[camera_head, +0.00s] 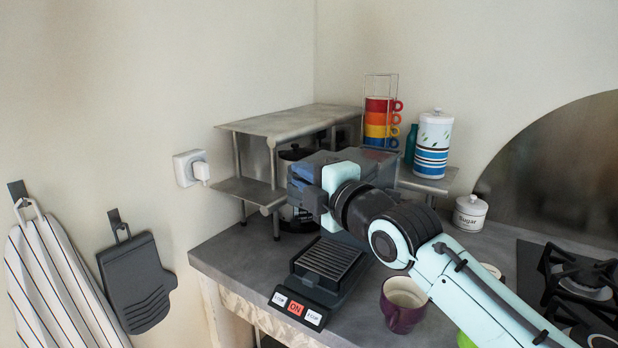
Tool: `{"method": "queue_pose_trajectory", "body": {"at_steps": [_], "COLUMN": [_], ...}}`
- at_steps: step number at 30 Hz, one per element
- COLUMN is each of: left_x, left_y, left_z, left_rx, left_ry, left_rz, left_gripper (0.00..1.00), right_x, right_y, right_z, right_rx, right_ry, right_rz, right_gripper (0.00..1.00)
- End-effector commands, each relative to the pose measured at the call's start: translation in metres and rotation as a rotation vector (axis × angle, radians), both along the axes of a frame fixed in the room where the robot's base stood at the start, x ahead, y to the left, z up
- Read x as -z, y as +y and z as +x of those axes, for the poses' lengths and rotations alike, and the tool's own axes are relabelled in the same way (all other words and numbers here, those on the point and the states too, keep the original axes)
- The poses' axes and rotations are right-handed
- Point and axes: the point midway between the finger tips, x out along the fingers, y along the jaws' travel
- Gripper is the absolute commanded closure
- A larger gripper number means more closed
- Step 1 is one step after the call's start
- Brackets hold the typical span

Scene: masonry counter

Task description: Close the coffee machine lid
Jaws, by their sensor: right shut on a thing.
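The dark grey coffee machine stands on the counter, with its ribbed drip tray (327,262) and its front panel with a red ON button (295,308) showing below. My right gripper (308,187) is at the upper front of the machine and is shut on what looks like the lid (338,160). My wrist and forearm cover much of the machine's upper body. The lid's exact angle and hinge are hidden, so I cannot tell how far open it is. My left gripper is not in view.
A metal shelf (290,121) stands behind and left of the machine. Stacked coloured cups (376,125) and a striped canister (433,150) stand behind. The left counter is clear.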

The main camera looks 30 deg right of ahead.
Motion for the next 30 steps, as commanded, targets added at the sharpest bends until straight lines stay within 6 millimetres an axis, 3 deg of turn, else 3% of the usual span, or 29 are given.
{"method": "queue_pose_trajectory", "body": {"at_steps": [13, 14, 15, 30], "left_x": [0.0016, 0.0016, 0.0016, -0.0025], "left_y": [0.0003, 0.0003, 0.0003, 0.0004], "left_z": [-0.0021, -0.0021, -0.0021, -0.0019], "left_rx": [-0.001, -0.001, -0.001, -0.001], "left_ry": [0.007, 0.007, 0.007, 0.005], "left_rz": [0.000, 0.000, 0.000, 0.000], "left_gripper": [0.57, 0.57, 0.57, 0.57], "right_x": [0.0030, 0.0031, 0.0032, -0.0033], "right_y": [-0.0009, -0.0009, -0.0010, -0.0005], "right_z": [0.0021, 0.0021, 0.0021, -0.0041], "right_rx": [0.002, 0.002, 0.002, 0.001], "right_ry": [0.001, 0.001, 0.001, 0.011], "right_rz": [-0.008, -0.008, -0.008, 0.015], "right_gripper": [1.00, 0.77, 0.65, 0.65]}}
